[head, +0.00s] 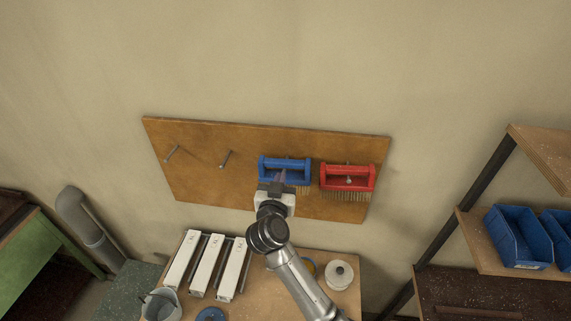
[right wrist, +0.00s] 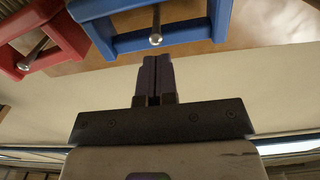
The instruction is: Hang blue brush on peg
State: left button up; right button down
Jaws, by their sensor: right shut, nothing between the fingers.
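The blue brush (head: 286,162) is at the board, right of its middle, with its frame around a metal peg whose round tip shows in the right wrist view; the blue frame (right wrist: 115,44) fills the top there. My right gripper (head: 279,178) is in front of the brush's lower part in the head view and hides some of it. Its dark fingers (right wrist: 154,78) are shut together with nothing between them, and they appear apart from the blue frame in the right wrist view. My left gripper is not in view.
A red brush (head: 347,171) hangs on a peg just right of the blue one. Two bare pegs (head: 171,153) (head: 225,159) stick out at the board's left. Below are white boxes (head: 206,262), a grey cup (head: 161,304) and a white roll (head: 339,274). A shelf with blue bins (head: 516,238) stands right.

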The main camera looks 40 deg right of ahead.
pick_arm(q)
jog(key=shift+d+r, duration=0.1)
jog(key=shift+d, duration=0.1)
pick_arm(e)
jog(key=shift+w+d, duration=0.15)
pick_arm(q)
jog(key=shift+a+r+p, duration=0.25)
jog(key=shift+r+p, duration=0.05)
jog(key=shift+p, duration=0.15)
pick_arm(e)
jog(key=shift+w+d, duration=0.4)
jog(key=shift+d, duration=0.1)
